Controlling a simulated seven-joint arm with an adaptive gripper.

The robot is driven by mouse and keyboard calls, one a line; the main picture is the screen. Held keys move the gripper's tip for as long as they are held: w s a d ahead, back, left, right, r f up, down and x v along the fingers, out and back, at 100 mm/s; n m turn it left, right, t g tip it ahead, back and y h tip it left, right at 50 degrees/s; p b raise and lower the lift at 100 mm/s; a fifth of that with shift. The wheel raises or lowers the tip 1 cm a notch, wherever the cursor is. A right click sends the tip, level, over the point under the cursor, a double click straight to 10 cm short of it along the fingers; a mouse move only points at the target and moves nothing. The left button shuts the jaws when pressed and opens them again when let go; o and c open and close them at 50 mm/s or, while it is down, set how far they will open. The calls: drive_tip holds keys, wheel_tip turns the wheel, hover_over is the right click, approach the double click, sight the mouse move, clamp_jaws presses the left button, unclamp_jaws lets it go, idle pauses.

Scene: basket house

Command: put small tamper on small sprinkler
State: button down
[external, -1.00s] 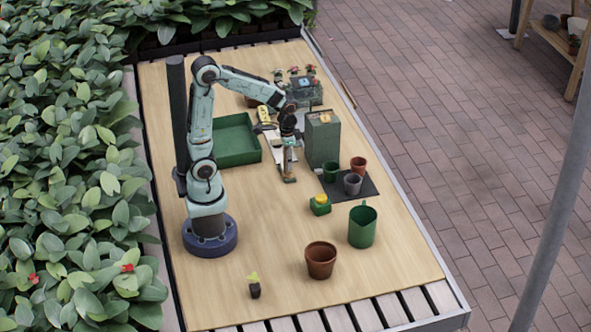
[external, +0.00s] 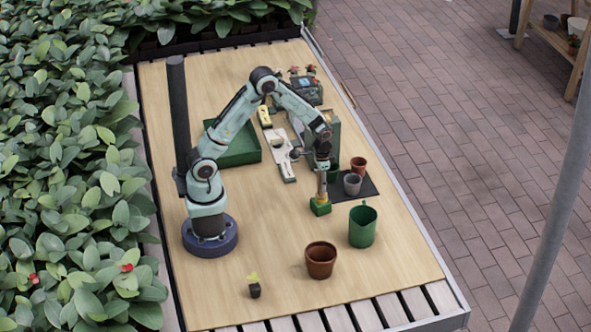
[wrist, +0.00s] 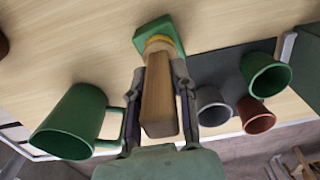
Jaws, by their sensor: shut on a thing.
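My gripper (external: 321,166) points down and is shut on the small tamper (external: 321,186), a wooden block. In the wrist view the tamper (wrist: 159,108) lies between my two fingers (wrist: 161,80). The small sprinkler (external: 320,208), a green block with a yellow top, stands on the table below the tamper. In the wrist view the sprinkler's green body (wrist: 175,34) and yellow rim show beyond the tamper's far end. The tamper hides part of the yellow top. I cannot tell whether the two touch.
A green jug (external: 362,227) and a terracotta pot (external: 320,261) stand nearby. Small pots, including a grey one (external: 352,184), stand on a dark mat (external: 371,187). A green tray (external: 246,153) lies behind my arm. A seedling (external: 254,288) stands in front.

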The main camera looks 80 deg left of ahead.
drive_tip(key=shift+f, duration=0.15)
drive_tip(key=c, duration=0.9)
unclamp_jaws()
drive_tip(key=shift+c, duration=0.2)
